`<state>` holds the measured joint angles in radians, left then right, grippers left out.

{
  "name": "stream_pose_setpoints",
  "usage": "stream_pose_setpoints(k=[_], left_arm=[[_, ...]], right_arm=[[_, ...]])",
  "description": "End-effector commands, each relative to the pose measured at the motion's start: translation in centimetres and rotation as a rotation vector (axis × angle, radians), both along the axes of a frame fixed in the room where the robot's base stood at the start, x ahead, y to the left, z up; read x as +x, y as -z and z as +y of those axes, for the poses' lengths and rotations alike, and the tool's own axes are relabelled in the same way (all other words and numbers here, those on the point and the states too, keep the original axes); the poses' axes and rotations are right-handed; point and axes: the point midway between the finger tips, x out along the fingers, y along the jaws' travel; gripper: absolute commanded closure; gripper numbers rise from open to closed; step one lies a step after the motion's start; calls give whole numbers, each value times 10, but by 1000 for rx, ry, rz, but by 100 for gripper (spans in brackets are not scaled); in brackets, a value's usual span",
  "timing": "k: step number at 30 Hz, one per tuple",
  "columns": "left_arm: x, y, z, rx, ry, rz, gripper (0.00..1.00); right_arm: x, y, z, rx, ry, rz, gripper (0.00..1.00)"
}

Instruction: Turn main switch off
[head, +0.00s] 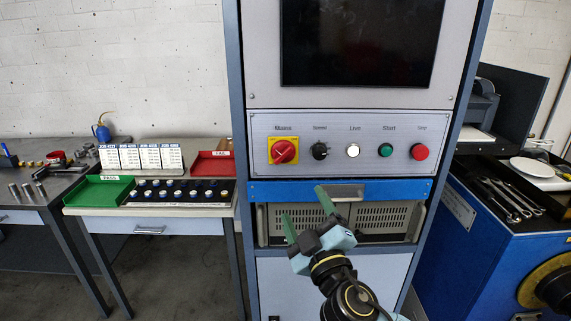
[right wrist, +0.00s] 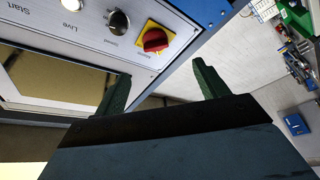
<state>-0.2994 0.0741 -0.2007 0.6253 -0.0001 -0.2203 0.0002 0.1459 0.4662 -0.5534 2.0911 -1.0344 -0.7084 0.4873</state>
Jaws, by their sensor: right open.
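The main switch (head: 283,151) is a red rotary knob on a yellow square plate, labelled "Mains", at the left end of the cabinet's control panel (head: 328,119). Its handle appears tilted diagonally in the head view. The switch also shows in the right wrist view (right wrist: 155,39), ahead of the fingers. My right gripper (head: 305,207) is open and empty, below the panel and in front of the blue strip and grey vented unit. Its two green fingers show apart in the right wrist view (right wrist: 160,78), and neither touches the switch. My left gripper is not in view.
Right of the switch sit a black speed knob (head: 320,151), a white live lamp (head: 353,150) that looks lit, a green start button (head: 386,150) and a red button (head: 419,152). A table with trays stands left.

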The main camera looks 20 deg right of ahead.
Motion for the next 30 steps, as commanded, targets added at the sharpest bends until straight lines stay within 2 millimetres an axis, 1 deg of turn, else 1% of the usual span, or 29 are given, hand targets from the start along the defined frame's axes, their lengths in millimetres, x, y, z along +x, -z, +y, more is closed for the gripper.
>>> stream_pose_setpoints(k=[1,2,5,7,11,18,21,25,30], left_arm=[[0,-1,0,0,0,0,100],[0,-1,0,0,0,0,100],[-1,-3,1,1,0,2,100],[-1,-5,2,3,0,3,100],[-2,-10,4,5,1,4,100],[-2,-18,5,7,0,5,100],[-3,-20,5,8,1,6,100],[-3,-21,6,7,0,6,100],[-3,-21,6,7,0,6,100]], right_arm=[[-2,-9,1,0,-3,-20,27],[-2,-12,2,1,-4,-27,27],[5,-18,2,2,-4,-35,27],[15,-21,2,1,-3,-35,27],[39,-28,2,1,-2,-33,27],[88,-41,2,1,-2,-32,27],[103,-45,2,0,-1,-31,27],[117,-47,2,2,-2,-30,27],[124,-48,3,2,-4,-29,27]])
